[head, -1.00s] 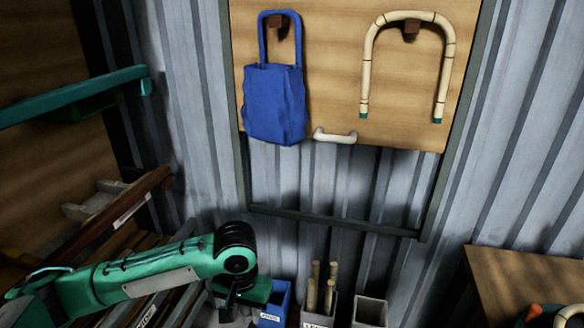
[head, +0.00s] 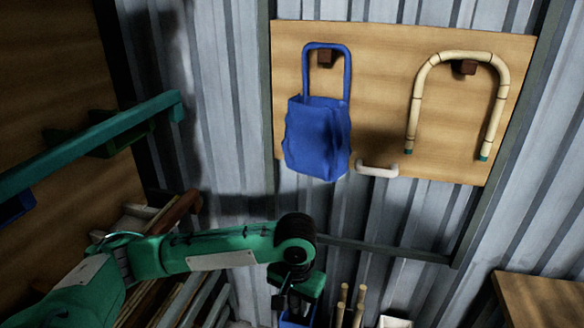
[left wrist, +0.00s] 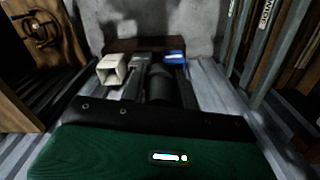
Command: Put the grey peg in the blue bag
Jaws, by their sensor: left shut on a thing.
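The blue bag (head: 318,138) hangs by its strap from a brown peg on the wooden board, its mouth facing up. My left gripper (head: 290,298) is low in the head view, below and a little left of the bag, and well apart from it. In the left wrist view, my left gripper (left wrist: 157,90) is shut on a dark grey cylinder, the grey peg (left wrist: 158,84). The peg is hard to make out in the head view, where the wrist and shadow hide it. My right gripper is not in view.
A bent rattan piece (head: 466,60) and a small white handle (head: 377,170) are on the board (head: 400,110). Bins with rattan sticks (head: 343,305) stand below. A table (head: 545,298) is at right and a teal rail (head: 90,145) at left. Space before the wall is clear.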

